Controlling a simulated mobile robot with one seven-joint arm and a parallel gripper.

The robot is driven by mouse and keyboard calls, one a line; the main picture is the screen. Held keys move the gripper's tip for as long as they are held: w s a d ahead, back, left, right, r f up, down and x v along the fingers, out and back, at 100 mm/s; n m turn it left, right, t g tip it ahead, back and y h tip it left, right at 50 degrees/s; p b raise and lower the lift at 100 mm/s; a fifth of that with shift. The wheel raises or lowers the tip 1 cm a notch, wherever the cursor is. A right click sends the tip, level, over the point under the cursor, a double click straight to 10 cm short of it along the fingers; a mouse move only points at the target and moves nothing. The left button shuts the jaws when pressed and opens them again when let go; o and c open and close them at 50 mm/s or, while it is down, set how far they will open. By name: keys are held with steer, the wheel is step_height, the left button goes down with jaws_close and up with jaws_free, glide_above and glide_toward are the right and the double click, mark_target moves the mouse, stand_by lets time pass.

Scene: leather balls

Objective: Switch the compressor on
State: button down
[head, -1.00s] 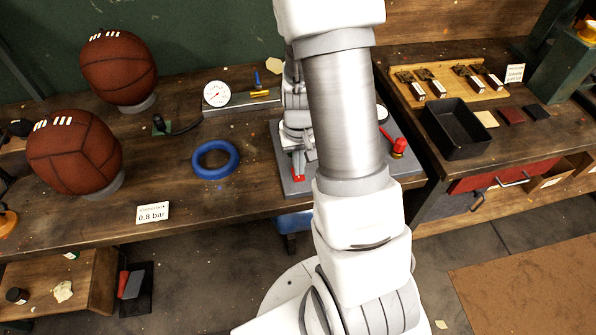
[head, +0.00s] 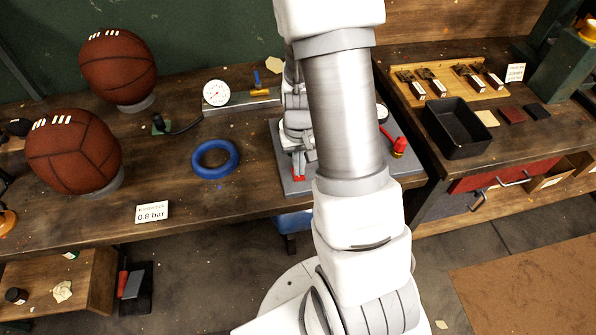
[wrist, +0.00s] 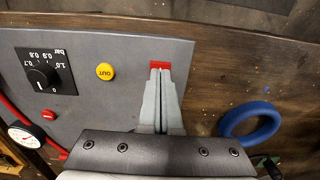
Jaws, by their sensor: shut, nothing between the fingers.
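The grey compressor panel (wrist: 100,55) fills the left of the wrist view; in the head view its grey plate (head: 290,188) shows on the bench, partly behind my arm. A red switch (wrist: 160,65) sits near the panel's edge. My gripper (wrist: 160,72) is shut and empty, its fingertips right at the red switch and overlapping part of it; I cannot tell whether they touch or press it. The switch's position is unclear. A black pressure knob (wrist: 43,74), a yellow OUT button (wrist: 105,71) and a red button (wrist: 48,115) are on the panel.
A blue ring (head: 215,159) lies left of the panel. Two brown leather balls (head: 118,67) stand on supports farther left. A gauge (head: 216,92) stands behind the ring, and a card (head: 152,212) reads 0.8 bar. A black tray (head: 457,128) is on the right bench.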

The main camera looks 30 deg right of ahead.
steer(key=shift+f+b, duration=0.55)
steer(key=shift+f, duration=0.15)
steer(key=shift+r, duration=0.1)
steer(key=shift+r+p, duration=2.65)
steer(key=shift+r, duration=0.85)
steer(key=s+a+r+n+t, duration=0.1)
steer(key=s+a+r+t, duration=0.1)
steer(key=r, duration=0.6)
steer(key=s+a+r+n+t, duration=0.1)
steer(key=s+a+r, duration=0.4)
steer(key=r, duration=0.4)
steer(key=s+a+r+n+t, duration=0.1)
steer(key=s+a+r+t, duration=0.1)
steer(key=s+r, duration=0.3)
step_height(320, 180, up, 4)
steer(key=shift+s+a+r+t, duration=0.2)
steer(key=shift+a+t, duration=0.1)
steer(key=shift+a, duration=0.5)
